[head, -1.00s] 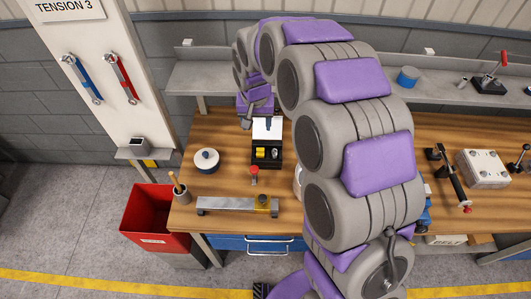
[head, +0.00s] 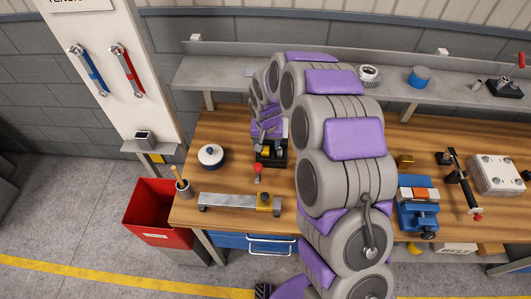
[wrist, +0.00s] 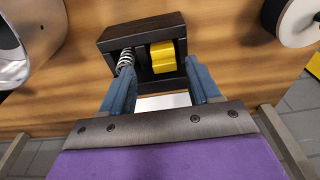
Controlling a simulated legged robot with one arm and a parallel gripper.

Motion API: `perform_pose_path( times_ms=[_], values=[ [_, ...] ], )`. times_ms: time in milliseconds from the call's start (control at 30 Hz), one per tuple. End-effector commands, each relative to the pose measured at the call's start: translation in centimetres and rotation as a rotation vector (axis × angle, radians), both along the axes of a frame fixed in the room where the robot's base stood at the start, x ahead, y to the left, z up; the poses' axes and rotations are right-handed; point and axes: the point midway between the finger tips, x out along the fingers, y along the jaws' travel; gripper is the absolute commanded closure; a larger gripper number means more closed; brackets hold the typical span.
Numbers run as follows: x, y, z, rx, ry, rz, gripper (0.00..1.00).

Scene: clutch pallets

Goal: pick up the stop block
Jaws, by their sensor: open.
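A black two-compartment box (wrist: 142,30) stands on the wooden bench, and it also shows in the head view (head: 271,162). A yellow block (wrist: 162,57) sits in its right compartment in the wrist view. It may be the stop block; I see no label. A coiled spring (wrist: 125,60) sits in the left compartment. My gripper (wrist: 160,70) is open, its blue fingers spread over the box's near part. The left finger is close to the spring and the right finger is beside the yellow block. Contact cannot be told. A white card (wrist: 163,102) shows between the fingers.
A white lidded pot (head: 211,157) stands left of the box. A red-topped piece (head: 258,173) and a metal bar with a brass block (head: 240,203) lie in front. A blue vise (head: 418,210) stands right of my arm. A red bin (head: 160,212) stands beside the bench.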

Motion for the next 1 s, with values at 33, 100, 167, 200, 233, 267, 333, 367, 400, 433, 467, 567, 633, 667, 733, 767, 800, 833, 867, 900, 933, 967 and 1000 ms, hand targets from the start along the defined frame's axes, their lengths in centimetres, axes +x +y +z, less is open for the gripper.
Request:
perform_pose_path(
  times_ms=[33,100,167,200,233,267,333,367,400,433,467,567,633,667,733,767,800,833,867,900,933,967,1000],
  values=[
    [0.0,0.1,-1.1,-0.003,0.004,0.001,0.38],
    [0.0,0.3,-1.9,-0.006,0.006,0.001,0.38],
    [0.1,0.4,-2.3,-0.007,0.005,0.001,0.38],
    [0.2,0.4,-2.3,-0.007,0.005,0.001,0.38],
    [0.2,0.5,-2.3,-0.007,0.004,0.001,0.38],
    [0.2,0.5,-2.3,-0.007,0.003,0.001,0.38],
    [0.2,0.5,-2.2,-0.007,0.003,0.001,0.38],
    [0.2,0.5,-2.2,-0.007,0.002,0.001,0.38],
    [0.2,0.5,-2.2,-0.006,0.003,0.001,0.45],
    [0.2,0.5,-2.2,-0.006,0.002,0.001,0.48],
    [0.2,0.5,-2.2,-0.006,0.002,0.001,0.51],
    [0.1,0.3,-2.2,-0.005,0.003,0.001,0.60],
    [0.1,0.2,-2.2,-0.004,0.003,0.001,0.67],
    [0.1,0.2,-2.2,-0.004,0.003,0.001,0.70],
    [0.1,0.1,-2.1,-0.003,0.003,0.001,0.77],
    [0.1,0.1,-2.1,-0.003,0.003,0.001,0.79],
    [0.1,0.1,-2.1,-0.003,0.003,0.001,0.83],
    [0.1,0.1,-2.1,-0.003,0.002,0.001,0.86],
    [0.1,0.2,-2.1,-0.004,0.002,0.001,0.89],
    [0.1,0.2,-2.1,-0.004,0.002,0.002,0.93],
    [0.1,0.3,-2.1,-0.005,0.002,0.001,0.96],
    [0.1,0.3,-2.1,-0.005,0.002,0.001,0.98],
    [0.1,0.4,-2.1,-0.006,0.001,0.001,0.98]
  ],
)
